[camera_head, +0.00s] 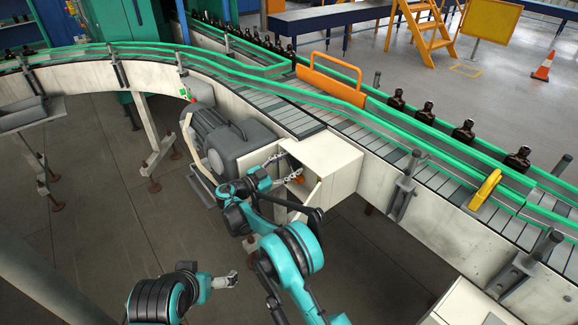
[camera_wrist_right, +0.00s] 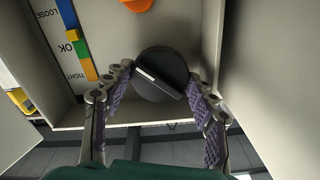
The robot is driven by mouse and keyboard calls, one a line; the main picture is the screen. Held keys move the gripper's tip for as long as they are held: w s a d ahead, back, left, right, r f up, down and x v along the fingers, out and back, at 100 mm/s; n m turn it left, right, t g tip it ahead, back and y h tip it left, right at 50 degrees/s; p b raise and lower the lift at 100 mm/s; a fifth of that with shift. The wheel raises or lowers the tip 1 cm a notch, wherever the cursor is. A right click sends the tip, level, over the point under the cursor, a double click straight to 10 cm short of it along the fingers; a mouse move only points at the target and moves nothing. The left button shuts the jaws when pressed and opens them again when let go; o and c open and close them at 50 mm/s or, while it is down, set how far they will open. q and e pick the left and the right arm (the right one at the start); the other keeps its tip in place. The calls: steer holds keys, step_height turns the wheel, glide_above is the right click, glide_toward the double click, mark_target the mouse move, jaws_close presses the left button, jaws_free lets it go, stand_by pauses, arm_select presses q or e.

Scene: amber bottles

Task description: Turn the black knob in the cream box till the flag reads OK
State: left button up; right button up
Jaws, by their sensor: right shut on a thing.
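The cream box (camera_head: 334,156) is fixed to the side of the conveyor, with its front open. In the right wrist view the black knob (camera_wrist_right: 158,82) sits inside it, with a pale line across its face. My right gripper (camera_head: 290,166) reaches into the box and is shut on the knob, one finger on each side. A white scale plate (camera_wrist_right: 63,50) left of the knob reads LOOSE, OK and TIGHT, with coloured bands along its edge. I cannot tell which word the flag marks. My left gripper (camera_head: 226,281) hangs low over the floor, away from the box; its opening is too small to tell.
An orange part (camera_wrist_right: 137,4) shows inside the box beyond the knob. Box walls stand close on both sides of my right gripper. A grey motor (camera_head: 225,138) is just left of the box. Amber bottles (camera_head: 463,133) stand on the conveyor. The floor (camera_head: 95,210) at left is mostly clear.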

steer(key=shift+m, duration=0.5)
steer(key=o, duration=1.2)
steer(key=shift+c, duration=0.2)
steer(key=v, duration=0.8)
